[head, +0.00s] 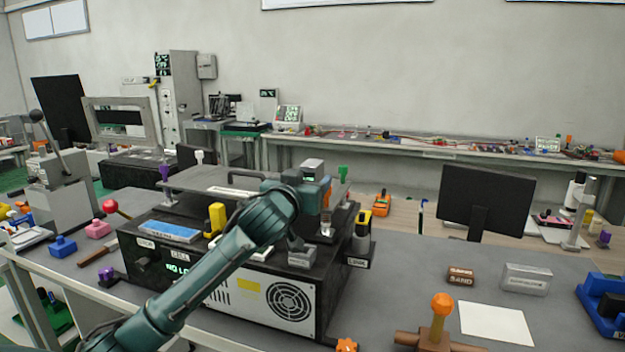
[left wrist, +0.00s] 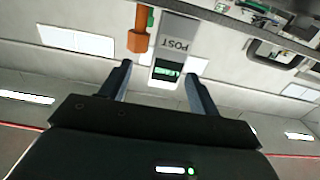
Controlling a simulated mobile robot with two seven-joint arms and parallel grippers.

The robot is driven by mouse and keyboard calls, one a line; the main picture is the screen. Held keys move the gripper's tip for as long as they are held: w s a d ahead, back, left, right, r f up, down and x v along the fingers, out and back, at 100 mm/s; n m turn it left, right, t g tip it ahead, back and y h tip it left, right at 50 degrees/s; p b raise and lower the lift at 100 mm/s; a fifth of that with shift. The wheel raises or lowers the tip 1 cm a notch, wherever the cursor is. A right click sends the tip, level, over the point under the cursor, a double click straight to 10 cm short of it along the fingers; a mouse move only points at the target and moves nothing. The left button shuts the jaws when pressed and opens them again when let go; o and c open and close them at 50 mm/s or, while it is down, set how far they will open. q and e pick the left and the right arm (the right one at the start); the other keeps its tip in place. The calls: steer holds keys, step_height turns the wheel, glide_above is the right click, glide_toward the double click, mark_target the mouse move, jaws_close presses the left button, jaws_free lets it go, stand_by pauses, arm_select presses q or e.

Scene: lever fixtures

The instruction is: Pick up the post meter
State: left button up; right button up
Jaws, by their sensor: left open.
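The post meter (left wrist: 178,42) is a grey block marked POST with a lit green display, upside down in the left wrist view. In the head view its grey top (head: 313,164) shows just beyond my left gripper (head: 308,186), which hides part of it. In the left wrist view my left gripper (left wrist: 158,74) is open. Its two dark fingers point at the meter, and the display end appears in the gap between the fingertips. I cannot tell whether they touch it. My right gripper is not in view.
An orange part (left wrist: 138,36) is close beside the meter, and a green knob (head: 343,173) stands right of it. Below my arm is a black fixture box with a fan grille (head: 289,301). A yellow block (head: 216,217) and a dark monitor (head: 486,198) stand nearby.

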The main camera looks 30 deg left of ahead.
mark_target(307, 175)
arm_select(q)
steer(key=x, duration=0.1)
steer(key=p+x, duration=0.1)
steer(key=x, duration=0.2)
steer(key=shift+w+a+r, duration=0.15)
steer(key=shift+w+a, duration=0.1)
steer(key=shift+a, duration=0.15)
steer(key=shift+w+a, duration=0.1)
steer(key=shift+w, duration=0.3)
jaws_close()
step_height(307, 175, up, 10)
steer(key=shift+f, duration=0.1)
stand_by(0.3)
